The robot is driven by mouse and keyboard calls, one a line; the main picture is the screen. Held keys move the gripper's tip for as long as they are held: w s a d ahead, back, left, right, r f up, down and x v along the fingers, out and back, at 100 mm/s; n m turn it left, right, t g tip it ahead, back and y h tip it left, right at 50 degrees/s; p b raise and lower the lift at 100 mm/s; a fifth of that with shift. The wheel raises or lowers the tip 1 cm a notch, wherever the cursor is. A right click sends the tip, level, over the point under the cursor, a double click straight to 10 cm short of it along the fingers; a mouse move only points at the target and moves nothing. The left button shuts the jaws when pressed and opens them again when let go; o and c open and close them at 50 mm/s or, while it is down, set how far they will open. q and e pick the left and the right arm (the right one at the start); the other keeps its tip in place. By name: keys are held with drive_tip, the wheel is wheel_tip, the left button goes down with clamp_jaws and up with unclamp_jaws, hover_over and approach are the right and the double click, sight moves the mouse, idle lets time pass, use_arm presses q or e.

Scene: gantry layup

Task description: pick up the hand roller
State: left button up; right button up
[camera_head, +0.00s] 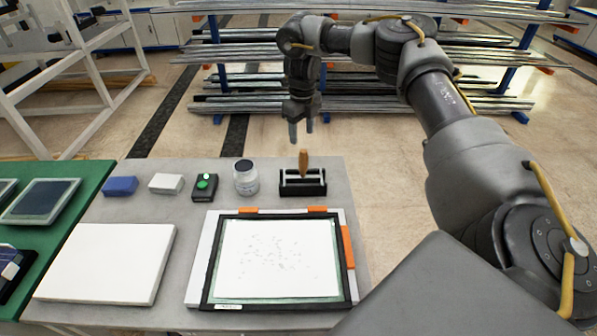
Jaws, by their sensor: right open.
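The hand roller (303,160) stands upright in a small black holder (289,190) near the back edge of the grey table, its brown wooden handle pointing up. My right gripper (301,134) hangs above and just behind the handle in the picture, fingers pointing down. It is open and empty, with a gap between its fingertips and the handle top. The roller's lower part is partly hidden by the holder. My left gripper is not in view.
Left of the holder stand a jar (246,182), a black box with a green button (204,187), a white block (166,184) and a blue block (121,186). In front lie a framed panel (279,259) with orange clamps and a white slab (106,262).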

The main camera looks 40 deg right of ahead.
sight(303, 150)
drive_tip(key=shift+s+d+f, duration=0.1)
drive_tip(key=shift+s+f, duration=0.05)
drive_tip(key=shift+f, duration=0.1)
drive_tip(key=f, duration=0.4)
drive_tip(key=shift+s+d+f, duration=0.1)
drive_tip(key=shift+s+d, duration=0.1)
drive_tip(key=shift+s, duration=0.1)
drive_tip(key=shift+w+f, duration=0.1)
drive_tip(key=shift+f, duration=0.2)
drive_tip(key=shift+a+p, duration=0.1)
drive_tip(key=shift+p, duration=0.25)
wheel_tip(303, 150, down, 5)
drive_tip(key=shift+w+r+p, duration=0.15)
drive_tip(key=shift+r+p, duration=0.05)
drive_tip(key=shift+p, duration=0.8)
drive_tip(key=shift+f, duration=0.3)
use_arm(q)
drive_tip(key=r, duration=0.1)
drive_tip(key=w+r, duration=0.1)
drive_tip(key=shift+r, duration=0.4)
use_arm(e)
drive_tip(key=shift+r, duration=0.1)
drive_tip(key=shift+c, duration=0.4)
clamp_jaws()
